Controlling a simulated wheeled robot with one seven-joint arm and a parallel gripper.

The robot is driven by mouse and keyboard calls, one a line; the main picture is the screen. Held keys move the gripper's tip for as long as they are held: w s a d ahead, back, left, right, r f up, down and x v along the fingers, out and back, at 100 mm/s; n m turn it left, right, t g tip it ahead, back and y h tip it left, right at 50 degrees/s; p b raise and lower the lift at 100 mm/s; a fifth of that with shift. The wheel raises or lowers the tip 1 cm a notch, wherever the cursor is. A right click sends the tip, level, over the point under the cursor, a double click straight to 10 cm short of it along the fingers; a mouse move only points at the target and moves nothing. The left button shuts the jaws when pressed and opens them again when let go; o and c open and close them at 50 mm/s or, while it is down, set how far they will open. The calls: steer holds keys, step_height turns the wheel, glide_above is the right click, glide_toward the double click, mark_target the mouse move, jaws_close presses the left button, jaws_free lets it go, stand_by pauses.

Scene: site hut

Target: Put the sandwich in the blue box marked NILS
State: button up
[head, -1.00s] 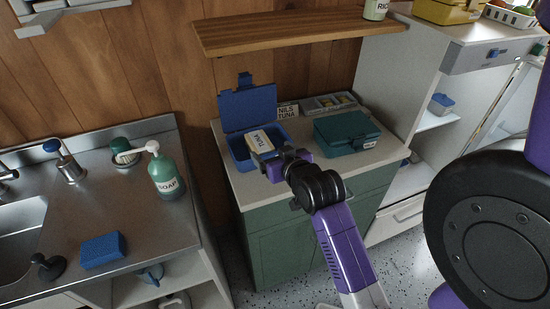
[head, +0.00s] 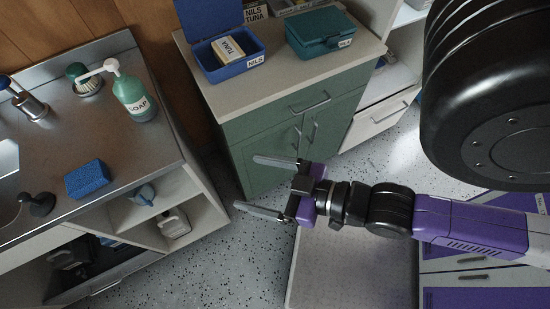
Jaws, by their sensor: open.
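The blue box (head: 221,72) marked NILS stands with its lid up on the counter at the top of the head view. The sandwich pack (head: 229,48), tan and white and labelled TUNA, rests inside it, apart from my gripper. My gripper (head: 247,187) is open and empty, its two fingers pointing left. It is over the floor in front of the green cabinet, well clear of the box.
A shut teal box (head: 312,42) stands right of the blue box. A card (head: 255,10) reading NILS TUNA is behind. The steel sink counter (head: 120,150) on the left holds a soap bottle (head: 132,95) and a blue sponge (head: 87,179). Speckled floor (head: 240,265) lies open below.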

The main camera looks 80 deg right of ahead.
steer(key=shift+n+y, duration=0.7)
steer(key=shift+y, duration=0.2)
steer(key=s+a, duration=0.1)
steer(key=s+r, duration=0.1)
steer(key=s+a+r, duration=0.1)
steer(key=s, duration=0.1)
steer(key=shift+a+r, duration=0.2)
steer(key=shift+a, duration=0.1)
